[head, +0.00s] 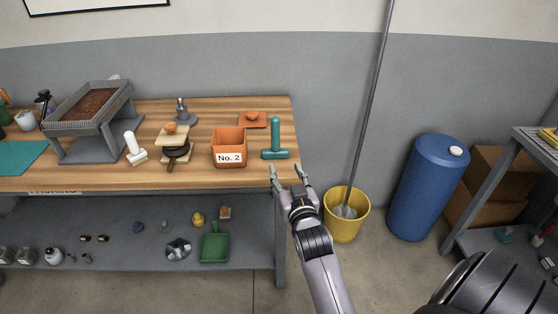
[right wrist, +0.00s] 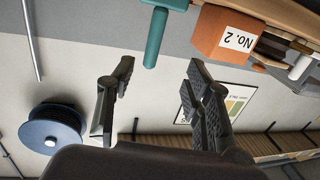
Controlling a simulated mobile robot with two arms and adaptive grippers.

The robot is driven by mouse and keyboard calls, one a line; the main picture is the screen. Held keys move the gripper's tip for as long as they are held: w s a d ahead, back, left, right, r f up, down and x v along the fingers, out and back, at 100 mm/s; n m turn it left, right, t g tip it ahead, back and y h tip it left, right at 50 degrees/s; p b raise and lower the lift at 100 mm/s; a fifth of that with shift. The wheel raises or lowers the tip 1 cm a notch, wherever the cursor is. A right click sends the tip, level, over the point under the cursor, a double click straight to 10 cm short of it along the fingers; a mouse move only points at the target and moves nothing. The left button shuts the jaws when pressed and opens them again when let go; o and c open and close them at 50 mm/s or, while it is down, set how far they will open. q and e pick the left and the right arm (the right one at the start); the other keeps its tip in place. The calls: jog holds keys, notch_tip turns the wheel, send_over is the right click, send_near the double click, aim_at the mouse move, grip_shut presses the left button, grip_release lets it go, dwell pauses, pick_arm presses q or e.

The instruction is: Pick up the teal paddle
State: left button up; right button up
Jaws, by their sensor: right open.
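The teal paddle (head: 275,136) is on the wooden workbench near its right end, its handle and crosswise bar both showing. It also shows at the top of the right wrist view (right wrist: 154,40), beyond my fingers. My right gripper (head: 286,172) is at the front right corner of the bench, in front of the paddle and apart from it. In the right wrist view its two fingers (right wrist: 160,78) are spread with nothing between them. My left gripper is in neither view.
An orange bin marked No. 2 (head: 229,140) stands just left of the paddle, with an orange lid (head: 245,120) behind. A yellow bucket (head: 346,230) with a long pole and a blue barrel (head: 428,190) stand right of the bench. A lower shelf (head: 130,262) holds small items.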

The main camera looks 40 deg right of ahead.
jog(key=r, duration=0.2)
jog(key=p, duration=0.1)
send_near(276, 132)
jog(key=shift+h, duration=0.3)
jog(key=x, duration=0.4)
jog(key=f+x, duration=0.1)
jog(key=x, duration=0.1)
jog(key=shift+w+d+f, duration=0.1)
jog(key=shift+w+d, duration=0.05)
jog(key=shift+d, duration=0.05)
jog(key=shift+w+d, duration=0.1)
jog(key=shift+w, duration=0.1)
jog(key=shift+a+r+p+x, duration=0.1)
jog(key=shift+r+p+x, duration=0.15)
jog(key=shift+x, duration=0.9)
jog(key=shift+a+r+p+x, duration=0.1)
jog(key=shift+a+r+x, duration=0.1)
jog(key=shift+x, duration=1)
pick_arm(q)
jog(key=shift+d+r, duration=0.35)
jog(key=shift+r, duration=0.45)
pick_arm(e)
jog(key=shift+c, duration=0.2)
grip_shut()
jog(key=shift+r, duration=0.1)
